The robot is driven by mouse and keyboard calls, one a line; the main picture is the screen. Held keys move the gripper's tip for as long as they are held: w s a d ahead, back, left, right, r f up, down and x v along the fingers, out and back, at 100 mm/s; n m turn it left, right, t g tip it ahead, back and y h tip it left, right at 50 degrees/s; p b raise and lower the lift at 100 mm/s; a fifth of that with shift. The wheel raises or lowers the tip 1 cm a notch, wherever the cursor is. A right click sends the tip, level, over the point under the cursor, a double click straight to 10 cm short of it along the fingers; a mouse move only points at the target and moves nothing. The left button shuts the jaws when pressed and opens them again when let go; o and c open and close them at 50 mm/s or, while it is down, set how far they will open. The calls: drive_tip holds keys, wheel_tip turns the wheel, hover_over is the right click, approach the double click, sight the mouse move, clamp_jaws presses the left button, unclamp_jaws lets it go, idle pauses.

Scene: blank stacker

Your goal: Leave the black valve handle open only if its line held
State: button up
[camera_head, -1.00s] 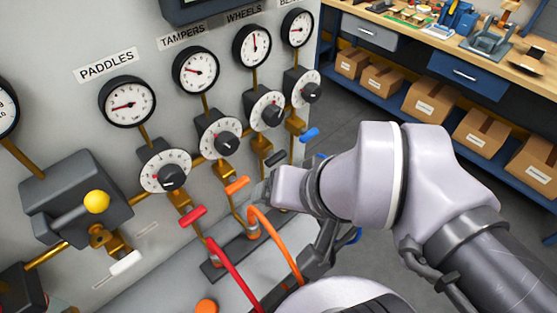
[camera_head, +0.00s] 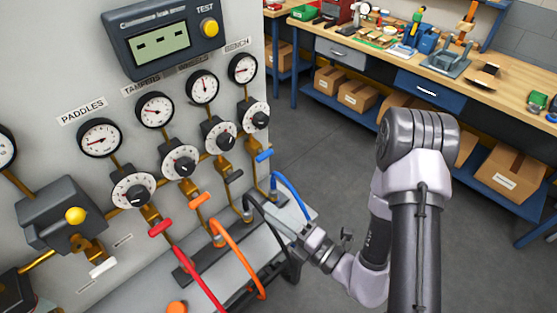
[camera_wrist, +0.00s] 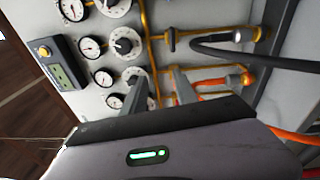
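The black valve handle (camera_head: 234,176) sits crosswise on its brass pipe, below the WHEELS dial (camera_head: 220,138) and gauge (camera_head: 203,87), whose needle points nearly straight up. A black hose (camera_head: 262,208) leaves the foot of that line; it also shows in the wrist view (camera_wrist: 215,53). In the head view my gripper (camera_head: 280,222) is low and right of the handle, over the ledge, apart from it. In the wrist view its two fingers (camera_wrist: 162,85) stand apart with no object clearly held. The fingers partly hide the pipes and dials behind them.
Red (camera_head: 160,228), orange (camera_head: 200,202) and blue (camera_head: 264,155) handles neighbour it, with hoses in matching colours. A workbench (camera_head: 440,75) stands behind; the floor between is clear.

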wheel_tip(320, 180, down, 3)
drive_tip(key=d+m+t+h, duration=0.1)
drive_tip(key=d+m+h, duration=0.1)
drive_tip(key=m, duration=0.1)
drive_tip(key=b, duration=1)
approach(236, 179)
drive_tip(key=f, duration=0.2)
drive_tip(key=shift+n, duration=0.3)
drive_tip(key=x, duration=0.3)
drive_tip(key=r+p+x, duration=0.1)
drive_tip(key=x, duration=0.2)
drive_tip(key=r+x, duration=0.1)
drive_tip(key=x, duration=0.2)
drive_tip(key=shift+w+a+p, duration=0.15)
drive_tip(key=shift+p, duration=0.25)
drive_tip(key=shift+c, duration=0.4)
clamp_jaws()
